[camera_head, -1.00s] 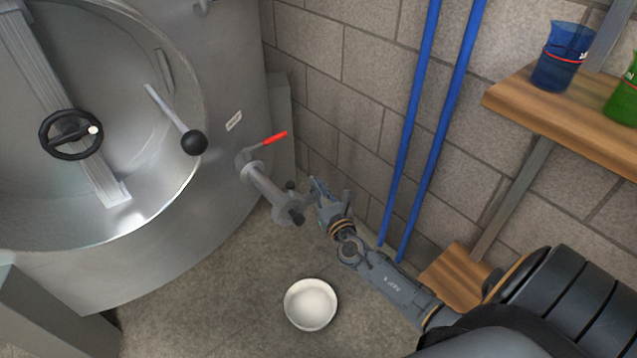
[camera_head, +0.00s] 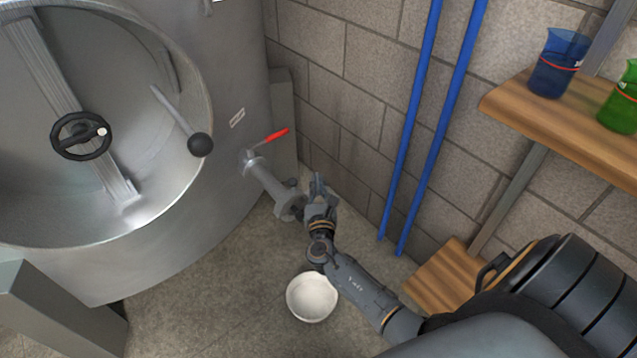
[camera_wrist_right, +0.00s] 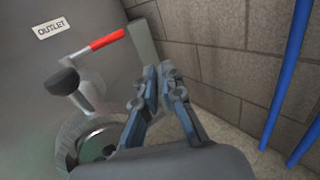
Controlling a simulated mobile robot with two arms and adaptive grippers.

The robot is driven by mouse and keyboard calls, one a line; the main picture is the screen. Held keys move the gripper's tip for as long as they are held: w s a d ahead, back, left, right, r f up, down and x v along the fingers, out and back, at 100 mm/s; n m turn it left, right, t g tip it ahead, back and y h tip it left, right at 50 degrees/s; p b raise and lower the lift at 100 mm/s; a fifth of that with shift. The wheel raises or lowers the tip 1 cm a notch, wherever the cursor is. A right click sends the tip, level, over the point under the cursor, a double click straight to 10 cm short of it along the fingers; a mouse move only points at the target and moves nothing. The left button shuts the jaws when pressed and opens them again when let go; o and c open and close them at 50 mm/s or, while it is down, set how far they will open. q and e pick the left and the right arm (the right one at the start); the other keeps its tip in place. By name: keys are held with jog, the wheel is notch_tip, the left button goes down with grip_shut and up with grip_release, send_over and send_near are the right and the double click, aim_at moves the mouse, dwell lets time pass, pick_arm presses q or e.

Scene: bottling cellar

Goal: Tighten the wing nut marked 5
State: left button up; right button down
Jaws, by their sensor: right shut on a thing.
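The outlet pipe (camera_head: 268,184) runs from the steel tank and ends in a round flange (camera_head: 288,207); the flange also shows in the right wrist view (camera_wrist_right: 80,150). A dark knob-like fastener (camera_wrist_right: 62,82) stands up from it. My right gripper (camera_head: 317,184) is at the right side of the flange. In the right wrist view its fingers (camera_wrist_right: 158,84) are close together, shut on a small part that they mostly hide, seemingly a wing nut. No number 5 can be read. My left gripper is not in view.
A red-handled valve lever (camera_head: 268,138) sits on the outlet. A white bowl (camera_head: 312,298) stands on the floor below. Blue pipes (camera_head: 430,125) run along the block wall. A wooden shelf (camera_head: 560,125) holds a blue beaker (camera_head: 557,65) and a green one (camera_head: 620,100).

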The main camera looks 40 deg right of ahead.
jog(key=shift+s+a+f, duration=0.15)
jog(key=shift+a+f, duration=0.05)
jog(key=shift+f, duration=0.3)
jog(key=c, duration=1.4)
grip_release()
jog(key=shift+o, duration=0.2)
jog(key=shift+d, duration=0.1)
jog(key=shift+r+h, duration=0.2)
jog(key=shift+h, duration=0.1)
jog(key=v, duration=1.2)
jog(key=shift+r, duration=0.1)
